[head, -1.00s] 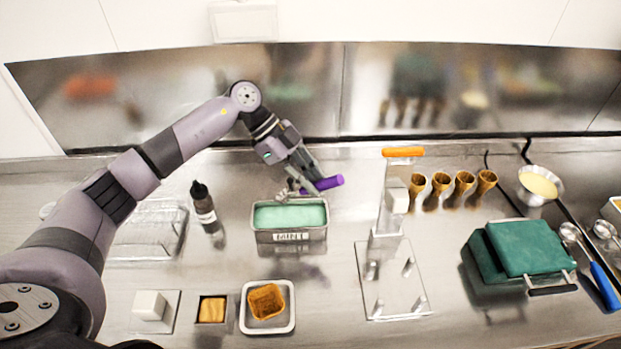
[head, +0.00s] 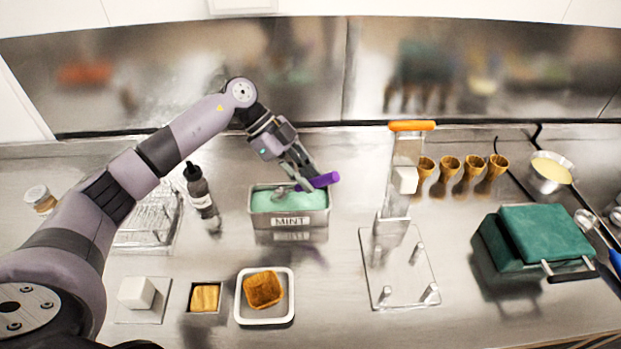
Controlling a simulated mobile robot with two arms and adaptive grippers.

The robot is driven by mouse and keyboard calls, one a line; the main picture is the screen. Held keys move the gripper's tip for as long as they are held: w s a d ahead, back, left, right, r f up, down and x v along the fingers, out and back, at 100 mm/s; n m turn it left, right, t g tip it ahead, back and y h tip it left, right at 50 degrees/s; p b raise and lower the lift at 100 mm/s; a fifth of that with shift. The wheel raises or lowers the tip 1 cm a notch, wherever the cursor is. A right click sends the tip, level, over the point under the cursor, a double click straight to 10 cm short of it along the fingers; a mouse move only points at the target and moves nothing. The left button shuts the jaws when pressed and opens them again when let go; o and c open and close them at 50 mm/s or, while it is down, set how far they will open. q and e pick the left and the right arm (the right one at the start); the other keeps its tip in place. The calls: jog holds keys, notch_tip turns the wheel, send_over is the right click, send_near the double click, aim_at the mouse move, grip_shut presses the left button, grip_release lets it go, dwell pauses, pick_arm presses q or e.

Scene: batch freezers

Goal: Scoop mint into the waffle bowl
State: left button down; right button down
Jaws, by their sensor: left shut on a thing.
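The mint tub (head: 290,219) is a steel container labelled MINT, filled with pale green ice cream, in the middle of the counter. My left gripper (head: 302,182) is shut on a scoop with a purple handle (head: 325,180). The scoop's metal head (head: 281,190) is at the mint surface near the tub's back edge; whether it is sunk in is hard to tell. The waffle bowl (head: 263,290) is brown and squarish and sits on a white tray (head: 245,318) in front of the tub. It looks empty. My right gripper does not show.
A dark bottle (head: 201,192) stands left of the tub. An acrylic stand (head: 405,285) and an orange-topped holder (head: 412,126) are to the right, with several cones (head: 448,170) behind. A green waffle iron (head: 545,235) stands far right.

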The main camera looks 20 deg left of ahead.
aim_at(317, 178)
pick_arm(q)
jog(key=shift+w+a+b, duration=0.15)
jog(key=shift+a+b, duration=1)
jog(key=shift+a, duration=1.05)
jog(key=shift+r+p, duration=0.2)
jog(key=shift+p, duration=0.15)
jog(key=shift+d+f+y+p, duration=0.1)
jog(key=shift+y+p, duration=0.2)
jog(key=shift+p, duration=0.1)
jog(key=d+f+y+p, duration=0.1)
jog(key=y+p, duration=0.1)
jog(key=p, duration=0.1)
jog(key=shift+d+f, duration=0.35)
jog(key=shift+d, duration=0.05)
jog(key=r+p, duration=0.1)
jog(key=d+r+p, duration=0.1)
jog(key=p, duration=0.1)
jog(key=r+p, duration=0.1)
jog(key=r, duration=0.1)
jog(key=shift+d, duration=0.25)
jog(key=d+y+p, duration=0.2)
jog(key=p, duration=0.2)
jog(key=shift+y, duration=0.3)
jog(key=shift+s+d+f+y, duration=0.1)
jog(key=shift+s+d+y, duration=0.1)
jog(key=shift+d+y, duration=0.5)
jog(key=shift+a, duration=0.1)
